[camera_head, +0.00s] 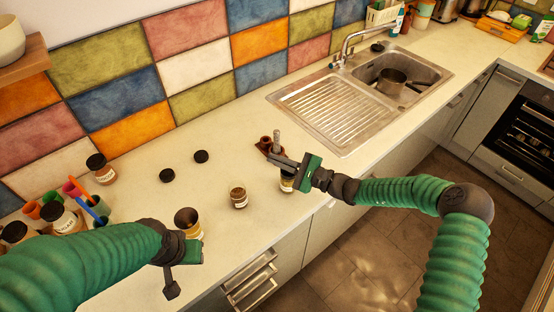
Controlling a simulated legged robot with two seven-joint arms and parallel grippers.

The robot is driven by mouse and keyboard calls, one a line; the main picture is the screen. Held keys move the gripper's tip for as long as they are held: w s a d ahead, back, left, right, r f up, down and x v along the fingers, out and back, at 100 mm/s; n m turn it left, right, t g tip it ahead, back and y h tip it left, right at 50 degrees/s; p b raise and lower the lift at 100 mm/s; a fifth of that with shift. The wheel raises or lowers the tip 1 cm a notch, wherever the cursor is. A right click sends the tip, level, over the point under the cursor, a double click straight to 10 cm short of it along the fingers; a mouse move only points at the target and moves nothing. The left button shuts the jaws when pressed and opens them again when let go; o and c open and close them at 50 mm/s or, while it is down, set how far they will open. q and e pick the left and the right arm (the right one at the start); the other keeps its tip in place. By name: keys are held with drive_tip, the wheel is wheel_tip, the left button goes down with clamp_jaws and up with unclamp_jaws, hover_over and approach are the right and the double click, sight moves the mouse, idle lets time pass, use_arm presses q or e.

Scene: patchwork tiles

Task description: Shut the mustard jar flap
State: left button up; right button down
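Several small jars stand on the pale counter, and I cannot read their labels to tell which holds mustard. One small jar (287,184) is directly under my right gripper (277,159), partly hidden by it. Another small jar (238,198) stands to the left of it, in the open. A wider jar (188,222) with a dark top or opening stands just beyond my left gripper (179,277). The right gripper points left above the counter; whether its fingers are apart is unclear.
Two dark round lids (167,175) lie on the counter. A brown mortar-like vessel (267,146) stands near the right gripper's tip. A dark-lidded jar (101,169) and coloured cups (74,190) are at left.

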drive_tip(key=c, duration=1.6)
unclamp_jaws()
drive_tip(key=shift+c, duration=0.2)
